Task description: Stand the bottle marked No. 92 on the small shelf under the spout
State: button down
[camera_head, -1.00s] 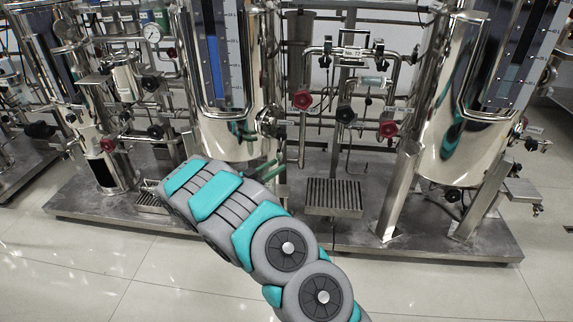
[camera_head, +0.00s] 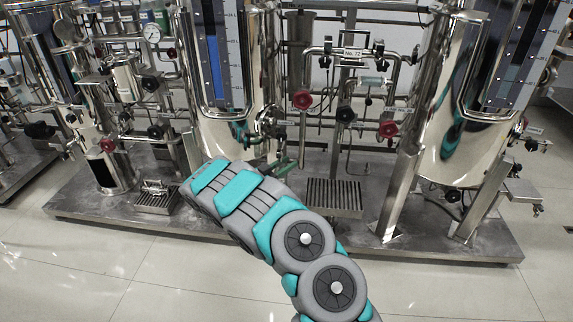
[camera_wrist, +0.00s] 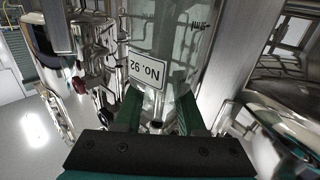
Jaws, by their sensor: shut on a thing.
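The bottle marked No. 92 (camera_wrist: 146,70) is clear, and its white label reads upside down in the wrist view. My gripper (camera_wrist: 158,110) has its green fingers on either side of the bottle, shut on it. In the head view my gripper (camera_head: 280,163) is small and partly hidden behind my arm, and I cannot make out the bottle there. A small grated shelf (camera_head: 335,198) stands right of my gripper, below a bent pipe (camera_head: 349,158) that may be the spout. Another small grated shelf (camera_head: 156,202) is at the left.
Large steel tanks (camera_head: 478,110) stand left and right of the shelf, with pipes and red valve handles (camera_head: 302,99) between them. A tank's slanted leg (camera_head: 397,200) is close to the shelf's right side. The tiled floor (camera_head: 120,280) in front is clear.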

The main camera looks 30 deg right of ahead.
jog(key=c, duration=0.5)
grip_release()
jog(key=shift+f, duration=0.1)
jog(key=v, duration=1.2)
